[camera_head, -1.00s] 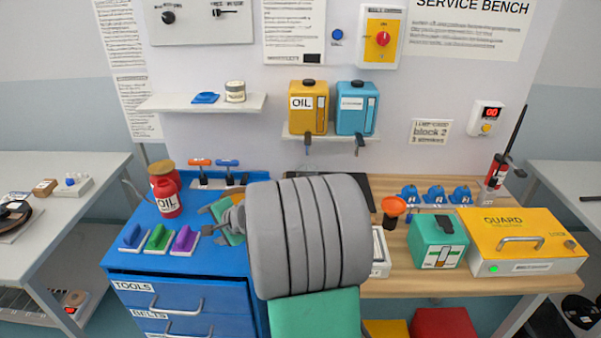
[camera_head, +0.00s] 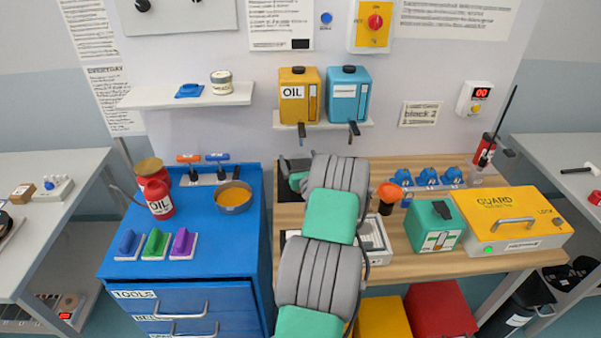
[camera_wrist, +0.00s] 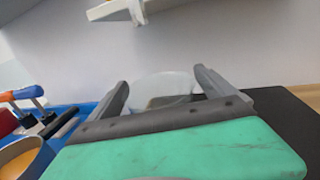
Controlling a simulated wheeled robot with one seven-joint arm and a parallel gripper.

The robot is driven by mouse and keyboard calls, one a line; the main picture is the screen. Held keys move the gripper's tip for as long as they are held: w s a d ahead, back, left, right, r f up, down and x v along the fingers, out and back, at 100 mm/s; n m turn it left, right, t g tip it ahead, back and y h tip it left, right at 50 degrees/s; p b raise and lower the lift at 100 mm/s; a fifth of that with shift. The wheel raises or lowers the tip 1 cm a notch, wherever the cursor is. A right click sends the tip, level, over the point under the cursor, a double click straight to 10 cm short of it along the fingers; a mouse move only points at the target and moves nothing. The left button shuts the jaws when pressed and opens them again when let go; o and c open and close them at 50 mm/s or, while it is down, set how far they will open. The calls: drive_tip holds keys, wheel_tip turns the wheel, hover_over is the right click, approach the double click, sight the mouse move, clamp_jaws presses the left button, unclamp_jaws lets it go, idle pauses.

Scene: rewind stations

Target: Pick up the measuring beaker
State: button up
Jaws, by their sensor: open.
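A pale, see-through vessel that looks like the measuring beaker (camera_wrist: 165,84) shows between the fingers in the wrist view, its lower part hidden behind the gripper's body. My gripper (camera_wrist: 163,88) is open, with one finger on each side of the vessel; whether they touch it I cannot tell.
The dispenser shelf (camera_head: 330,122) with taps hangs above; its underside also shows in the wrist view (camera_wrist: 118,8). An orange-filled pan (camera_head: 233,198) stands on the blue cabinet to the left.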

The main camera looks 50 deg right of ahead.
drive_tip(key=shift+w+d, duration=0.15)
clamp_jaws()
idle(0.9)
